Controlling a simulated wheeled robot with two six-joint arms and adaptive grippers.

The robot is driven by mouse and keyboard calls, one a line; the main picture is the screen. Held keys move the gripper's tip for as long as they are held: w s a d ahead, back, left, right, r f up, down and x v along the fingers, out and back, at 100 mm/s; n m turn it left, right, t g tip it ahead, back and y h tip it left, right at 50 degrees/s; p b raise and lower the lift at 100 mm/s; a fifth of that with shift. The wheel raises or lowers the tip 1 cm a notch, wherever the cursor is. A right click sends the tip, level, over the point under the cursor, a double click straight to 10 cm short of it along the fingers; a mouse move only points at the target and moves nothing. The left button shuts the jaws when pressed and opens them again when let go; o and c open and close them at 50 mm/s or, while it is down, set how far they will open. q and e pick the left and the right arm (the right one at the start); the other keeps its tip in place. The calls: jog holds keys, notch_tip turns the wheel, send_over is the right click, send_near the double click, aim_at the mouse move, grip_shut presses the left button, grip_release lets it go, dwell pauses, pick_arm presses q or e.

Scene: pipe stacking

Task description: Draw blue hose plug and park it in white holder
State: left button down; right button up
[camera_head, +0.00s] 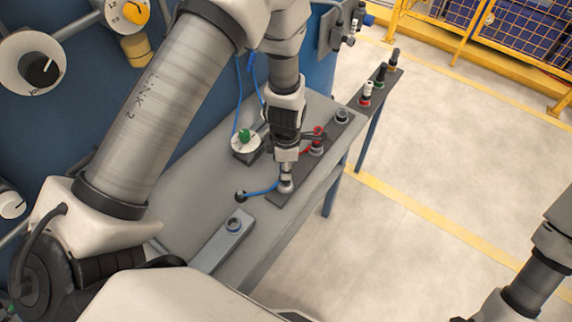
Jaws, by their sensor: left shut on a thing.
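My left gripper (286,178) points down over the dark rail on the grey workbench. It is shut on the grey plug (286,187) of the blue hose. The blue hose (262,190) runs left from the plug to a dark fitting (240,196) on the bench. The plug is at the near end of the rail; I cannot tell whether it is seated or lifted. My right gripper is out of view.
A red plug (317,138) and a grey socket (342,116) are farther along the rail. A white box with a green knob (244,140) stands left of my gripper. A narrow rack holds several coloured plugs, one white (367,90). Bare bench (190,205) lies left.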

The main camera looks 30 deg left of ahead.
pick_arm(q)
jog(key=shift+f, duration=0.65)
jog(key=c, duration=0.9)
grip_release()
jog(key=shift+o, duration=0.2)
notch_tip(320, 180, up, 12)
jog(key=shift+r, duration=0.1)
